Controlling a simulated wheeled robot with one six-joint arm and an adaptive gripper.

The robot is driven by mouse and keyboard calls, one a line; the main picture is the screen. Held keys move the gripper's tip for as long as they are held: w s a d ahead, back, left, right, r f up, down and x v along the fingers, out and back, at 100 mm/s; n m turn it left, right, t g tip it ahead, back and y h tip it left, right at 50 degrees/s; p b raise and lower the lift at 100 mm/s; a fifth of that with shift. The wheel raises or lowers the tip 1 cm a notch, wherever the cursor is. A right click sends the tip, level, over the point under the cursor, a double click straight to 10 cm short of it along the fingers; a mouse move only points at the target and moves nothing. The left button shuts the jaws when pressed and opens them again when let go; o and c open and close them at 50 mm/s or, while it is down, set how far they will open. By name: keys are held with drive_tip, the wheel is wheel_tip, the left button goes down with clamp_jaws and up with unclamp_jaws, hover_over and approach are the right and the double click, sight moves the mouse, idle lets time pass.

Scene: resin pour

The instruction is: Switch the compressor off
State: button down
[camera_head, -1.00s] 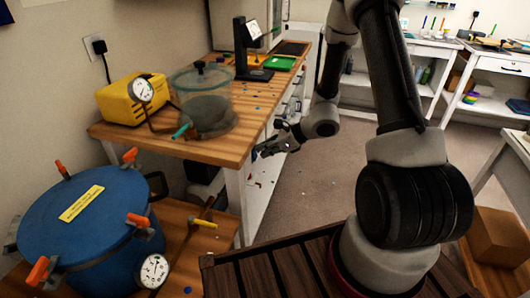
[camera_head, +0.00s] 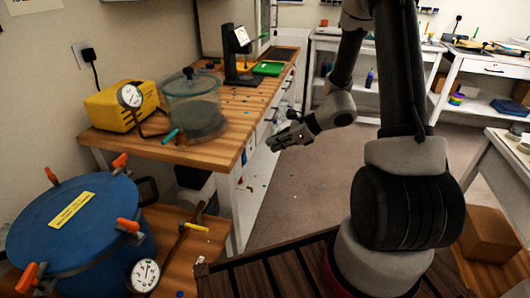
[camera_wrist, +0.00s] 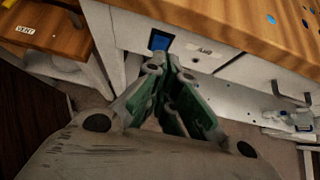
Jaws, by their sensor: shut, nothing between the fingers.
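No part in view is clearly marked as the compressor. A dark and grey machine (camera_head: 195,180) sits partly hidden under the near end of the wooden bench; I cannot tell whether it is the compressor. A small blue square (camera_wrist: 160,40), perhaps a switch, is on the bench's white front panel in the wrist view, beside a small label that I cannot read clearly. My gripper (camera_head: 272,145) is shut and empty, in front of the bench's drawer side. In the wrist view its green-padded fingers (camera_wrist: 168,66) point at the panel, with their tips just below the blue square.
A blue pressure pot (camera_head: 75,225) with orange clamps and a gauge (camera_head: 144,274) stands on a low wooden table. A yellow box (camera_head: 105,108) with a gauge and a clear lidded chamber (camera_head: 190,105) stand on the bench (camera_head: 220,135).

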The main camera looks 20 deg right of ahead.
drive_tip(key=shift+a+r+v, duration=0.15)
drive_tip(key=shift+r+v, duration=0.05)
drive_tip(key=shift+v, duration=0.85)
drive_tip(key=shift+a+r+v, duration=0.1)
drive_tip(key=shift+r+v, duration=0.1)
drive_tip(key=shift+v, duration=0.9)
drive_tip(key=shift+w+a, duration=0.1)
drive_tip(key=shift+w, duration=0.05)
drive_tip(key=s+d+r+n+g+h, duration=0.1)
drive_tip(key=s+d+r+n+g, duration=0.15)
drive_tip(key=s+n, duration=0.4)
drive_tip(key=s+d+r+n+g+h, duration=0.1)
drive_tip(key=s+n+g, duration=0.2)
drive_tip(key=s+n, duration=0.4)
drive_tip(key=s+d+r+n+t+h, duration=0.2)
drive_tip(key=s+r+n, duration=0.3)
drive_tip(key=r, duration=0.4)
drive_tip(key=s+d+r+n+t+h, duration=0.2)
drive_tip(key=s+r+n+h, duration=0.2)
drive_tip(key=r, duration=0.5)
drive_tip(key=shift+s+r+n+h, duration=0.25)
drive_tip(key=shift+s+n+h, duration=0.15)
drive_tip(key=shift+s+n, duration=0.65)
